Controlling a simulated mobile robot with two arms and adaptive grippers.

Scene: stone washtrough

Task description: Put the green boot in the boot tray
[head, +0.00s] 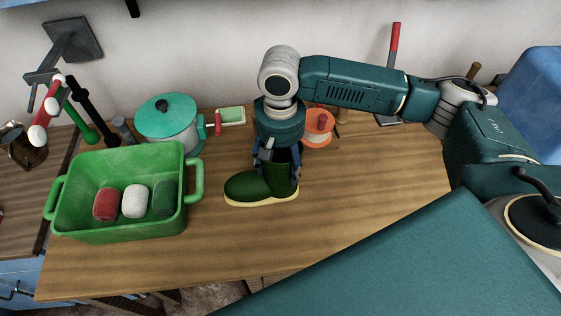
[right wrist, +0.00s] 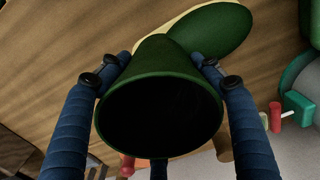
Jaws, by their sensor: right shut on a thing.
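The green boot (head: 247,187) with a cream sole is upright near the middle of the wooden table, toe pointing left. My right gripper (head: 277,158) comes down from above and is shut on its shaft. In the right wrist view the gripper (right wrist: 165,62) has a finger on each side of the boot's shaft (right wrist: 160,70), whose dark opening faces the camera. I cannot tell whether the sole touches the table. A green tub with two handles (head: 120,228), possibly the boot tray, stands left of the boot. My left gripper is not in view.
The tub holds a red block (head: 106,204), a white block (head: 135,201) and a dark green block (head: 163,197). A teal-lidded pot (head: 167,125) stands behind it. An orange round object (head: 318,138) is behind the boot. The table right of the boot is clear.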

